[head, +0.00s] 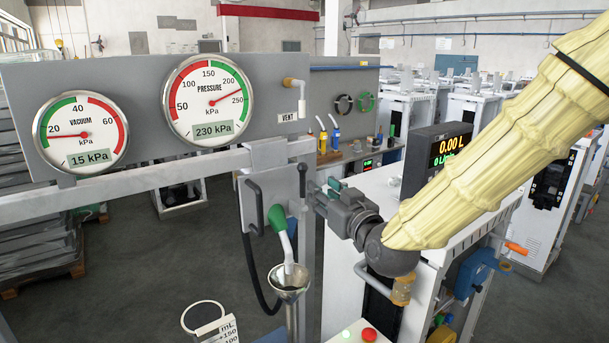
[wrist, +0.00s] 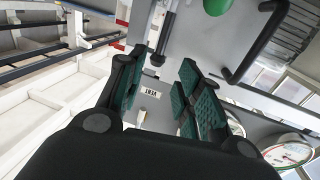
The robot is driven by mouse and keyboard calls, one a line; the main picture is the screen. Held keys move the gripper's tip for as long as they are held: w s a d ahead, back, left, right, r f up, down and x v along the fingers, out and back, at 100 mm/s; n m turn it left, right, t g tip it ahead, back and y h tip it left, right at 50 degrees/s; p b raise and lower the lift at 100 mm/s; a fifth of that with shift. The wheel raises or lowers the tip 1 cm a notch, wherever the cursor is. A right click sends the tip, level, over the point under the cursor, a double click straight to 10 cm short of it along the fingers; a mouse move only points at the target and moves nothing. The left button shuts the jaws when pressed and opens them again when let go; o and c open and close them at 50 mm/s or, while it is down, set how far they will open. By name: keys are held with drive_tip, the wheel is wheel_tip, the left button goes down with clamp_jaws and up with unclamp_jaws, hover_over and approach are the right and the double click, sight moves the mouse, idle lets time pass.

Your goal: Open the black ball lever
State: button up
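The black ball lever (head: 303,168) stands upright on the grey plate, its round black knob at the top of a dark stem. In the wrist view the lever (wrist: 157,60) shows between and beyond my fingertips. My gripper (head: 320,193) is right beside the lever in the head view, reaching in from the right. In the wrist view my gripper (wrist: 160,72) is open, with a clear gap between its green-padded fingers. Whether a finger touches the lever cannot be told.
A green-handled nozzle (head: 277,218) hangs over a funnel (head: 289,280) below left. A black grab handle (head: 254,205) is left of the lever. Two gauges (head: 205,100) (head: 81,133) are mounted on the panel. A display box (head: 445,150) stands to the right.

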sight(304, 176)
drive_tip(key=shift+p+x, duration=2.25)
drive_tip(key=shift+x, duration=2.9)
drive_tip(key=shift+f, duration=0.15)
clamp_jaws()
